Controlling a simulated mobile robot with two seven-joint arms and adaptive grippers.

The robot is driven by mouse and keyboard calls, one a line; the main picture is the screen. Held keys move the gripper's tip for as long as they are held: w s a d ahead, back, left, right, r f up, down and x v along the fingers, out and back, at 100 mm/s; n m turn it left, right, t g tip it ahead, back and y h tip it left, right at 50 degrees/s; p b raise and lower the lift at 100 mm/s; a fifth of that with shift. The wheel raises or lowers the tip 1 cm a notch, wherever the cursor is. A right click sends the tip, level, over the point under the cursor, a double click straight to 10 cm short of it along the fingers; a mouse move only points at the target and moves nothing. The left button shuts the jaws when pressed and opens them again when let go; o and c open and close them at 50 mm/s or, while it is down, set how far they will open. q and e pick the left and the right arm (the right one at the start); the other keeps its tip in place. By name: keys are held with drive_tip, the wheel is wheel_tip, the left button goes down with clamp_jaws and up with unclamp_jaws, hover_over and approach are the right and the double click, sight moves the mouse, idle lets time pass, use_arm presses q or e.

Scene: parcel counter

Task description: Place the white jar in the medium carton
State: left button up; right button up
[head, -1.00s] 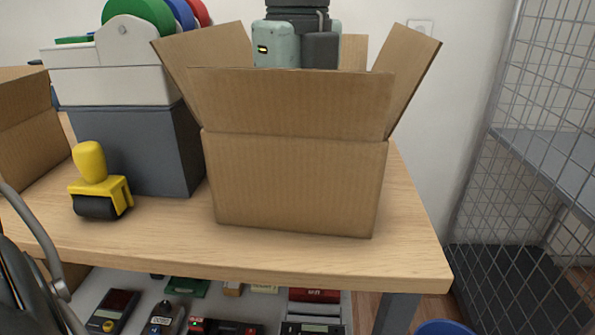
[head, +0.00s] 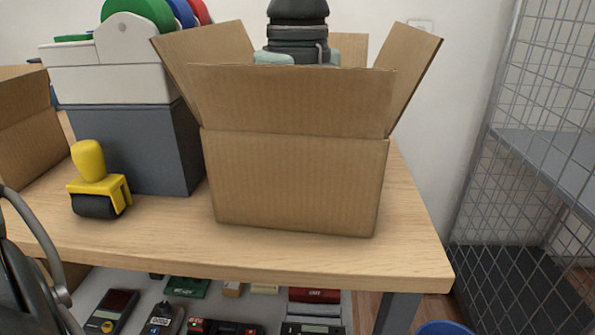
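The medium carton (head: 293,185) stands open on the counter, its flaps spread up and outward. A black wrist with a mint-coloured gripper body (head: 277,58) reaches down from above into the carton, behind its front flap. I take it for my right gripper, though its arm leaves through the top edge. Its fingers are hidden by the flap, so I cannot see whether they are open or hold anything. The white jar is not visible. My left gripper is not seen.
A yellow-handled roller (head: 92,180) stands left of the carton, before a dark grey box (head: 135,150) under a white dispenser (head: 105,75). Another carton (head: 30,130) is at far left. A lower shelf (head: 265,310) holds several devices. A wire cage (head: 530,150) stands right. The counter's front right is clear.

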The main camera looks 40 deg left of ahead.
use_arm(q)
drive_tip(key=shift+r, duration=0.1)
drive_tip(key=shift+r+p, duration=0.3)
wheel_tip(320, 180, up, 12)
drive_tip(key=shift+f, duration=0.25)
use_arm(e)
wheel_tip(320, 180, down, 2)
drive_tip(key=shift+f, duration=0.15)
drive_tip(key=shift+w, duration=0.1)
drive_tip(key=shift+s+a, duration=0.1)
drive_tip(key=shift+s, duration=0.15)
